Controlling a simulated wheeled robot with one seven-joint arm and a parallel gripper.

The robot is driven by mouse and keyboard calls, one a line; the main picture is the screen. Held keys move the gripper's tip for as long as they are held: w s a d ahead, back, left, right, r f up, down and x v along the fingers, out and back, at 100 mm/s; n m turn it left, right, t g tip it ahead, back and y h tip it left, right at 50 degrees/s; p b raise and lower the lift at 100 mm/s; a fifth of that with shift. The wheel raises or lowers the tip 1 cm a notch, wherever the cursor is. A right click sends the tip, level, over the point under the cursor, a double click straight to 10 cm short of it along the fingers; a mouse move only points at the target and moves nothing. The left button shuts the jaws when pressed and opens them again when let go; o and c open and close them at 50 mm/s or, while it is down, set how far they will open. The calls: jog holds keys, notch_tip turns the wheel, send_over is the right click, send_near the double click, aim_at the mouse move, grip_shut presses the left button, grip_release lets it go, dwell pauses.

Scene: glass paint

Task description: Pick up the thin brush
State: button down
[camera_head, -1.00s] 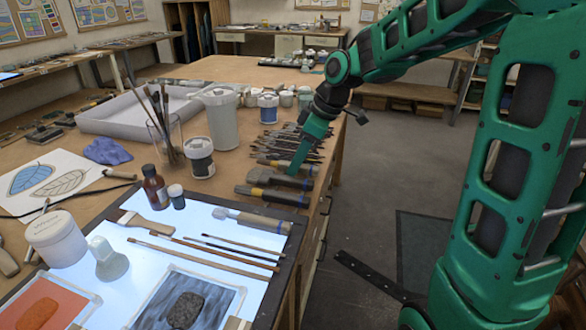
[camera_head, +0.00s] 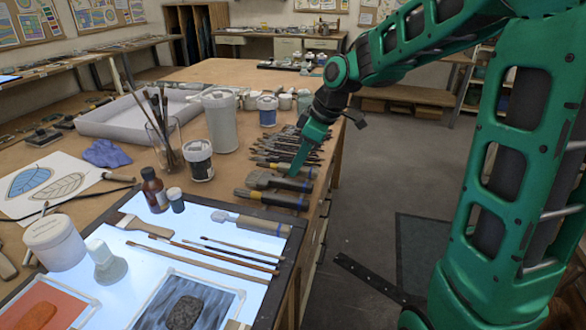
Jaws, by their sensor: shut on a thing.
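My gripper (camera_head: 300,166) points down at the row of brushes near the table's right edge. It is shut on a brush there. The held part is very small in this view, and the fingers hide most of it. Several thin dark brushes (camera_head: 296,143) lie side by side just behind the fingertips. More thin brushes, with long wooden handles, lie on the lit panel (camera_head: 120,285), one of them a long brown brush (camera_head: 215,262).
Thick-handled tools (camera_head: 272,199) lie just in front of my gripper. A glass of upright brushes (camera_head: 167,140), a tall white container (camera_head: 221,120) and a labelled jar (camera_head: 199,160) stand to its left. Free floor (camera_head: 385,180) lies right of the table.

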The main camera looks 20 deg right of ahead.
jog(key=shift+r, duration=0.65)
jog(key=r, duration=0.2)
jog(key=a+r, duration=0.1)
jog(key=shift+s+r, duration=0.35)
jog(key=shift+r, duration=0.05)
jog(key=s+a+r, duration=0.6)
jog(key=a, duration=0.2)
jog(key=shift+s, duration=0.35)
jog(key=shift+r, duration=0.1)
dwell(0.6)
